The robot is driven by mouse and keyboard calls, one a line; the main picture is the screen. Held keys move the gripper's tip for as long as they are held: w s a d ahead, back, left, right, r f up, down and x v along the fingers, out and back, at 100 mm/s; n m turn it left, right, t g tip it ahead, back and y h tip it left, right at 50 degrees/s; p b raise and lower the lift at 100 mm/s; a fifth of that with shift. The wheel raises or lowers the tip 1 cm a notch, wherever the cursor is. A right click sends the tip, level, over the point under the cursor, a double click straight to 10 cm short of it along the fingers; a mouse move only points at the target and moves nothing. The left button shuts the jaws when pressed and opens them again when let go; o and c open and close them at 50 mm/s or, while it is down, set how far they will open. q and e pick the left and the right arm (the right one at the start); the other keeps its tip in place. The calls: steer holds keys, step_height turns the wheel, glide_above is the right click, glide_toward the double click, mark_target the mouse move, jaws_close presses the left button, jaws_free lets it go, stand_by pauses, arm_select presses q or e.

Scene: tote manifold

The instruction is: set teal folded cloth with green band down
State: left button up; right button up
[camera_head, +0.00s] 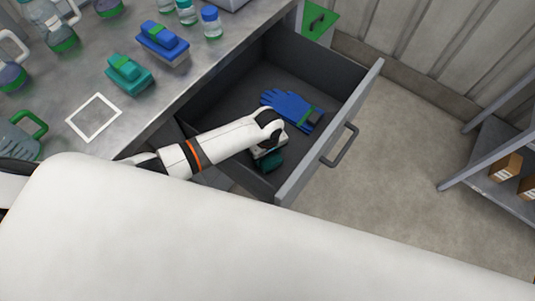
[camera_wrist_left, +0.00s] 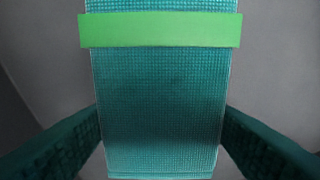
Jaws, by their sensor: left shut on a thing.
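The teal folded cloth with green band fills the middle of the left wrist view (camera_wrist_left: 160,100), its green band across the top. My left gripper (camera_wrist_left: 160,150) has a finger on each side of it and is shut on it. In the head view my left gripper (camera_head: 268,150) is inside the open drawer, at its near end, and hides most of the cloth. Only a dark teal part of the cloth (camera_head: 270,162) shows below the gripper. I cannot tell whether the cloth touches the drawer floor. My right gripper is not in view.
The grey drawer (camera_head: 329,131) stands open, with blue gloves with a green band (camera_head: 293,108) beyond my gripper. On the bench are another teal item (camera_head: 129,75), a blue item (camera_head: 162,42), a white square outline (camera_head: 94,118) and several bottles. A shelf (camera_head: 490,165) stands at right.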

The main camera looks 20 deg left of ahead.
arm_select(q)
steer(key=shift+f, duration=0.1)
steer(key=shift+f, duration=0.15)
steer(key=o, duration=1)
steer(key=shift+c, duration=0.2)
step_height(320, 180, up, 12)
steer(key=p, duration=0.2)
steer(key=shift+r+p, duration=0.25)
steer(key=shift+p, duration=0.05)
